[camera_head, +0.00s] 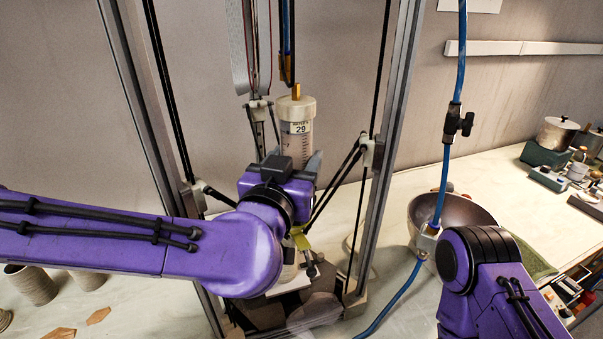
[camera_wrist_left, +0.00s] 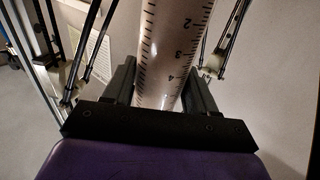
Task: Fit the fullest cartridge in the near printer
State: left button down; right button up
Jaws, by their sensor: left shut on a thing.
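The cartridge (camera_head: 297,127) is a pale, see-through tube with a cream cap, a brass fitting on top and a label reading 29. It stands upright inside the frame of the near delta printer (camera_head: 398,110). My left gripper (camera_head: 300,172) is shut on it, low on the tube. In the left wrist view the tube (camera_wrist_left: 172,50), with its black graduation marks, sits between the two dark fingers (camera_wrist_left: 163,90). Its lower end is hidden behind my arm. My right arm shows at the lower right, but its gripper is out of frame.
The printer's uprights and thin black arms stand close around my left gripper. A blue hose with a valve (camera_head: 458,123) hangs at the right, in front of a metal bowl (camera_head: 470,212). Pots and jars (camera_head: 556,133) stand at the far right. Clay cups (camera_head: 34,285) stand at lower left.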

pick_arm(q)
jog(key=w, duration=0.1)
jog(key=w+f, duration=0.1)
jog(key=w+a+b, duration=0.1)
jog(key=w, duration=0.1)
jog(key=shift+a+f, duration=0.1)
jog(key=shift+f, duration=0.15)
dwell(0.5)
jog(key=shift+c, duration=1.3)
grip_release()
jog(key=shift+f, duration=0.1)
jog(key=shift+f, duration=0.1)
jog(key=shift+s, duration=0.1)
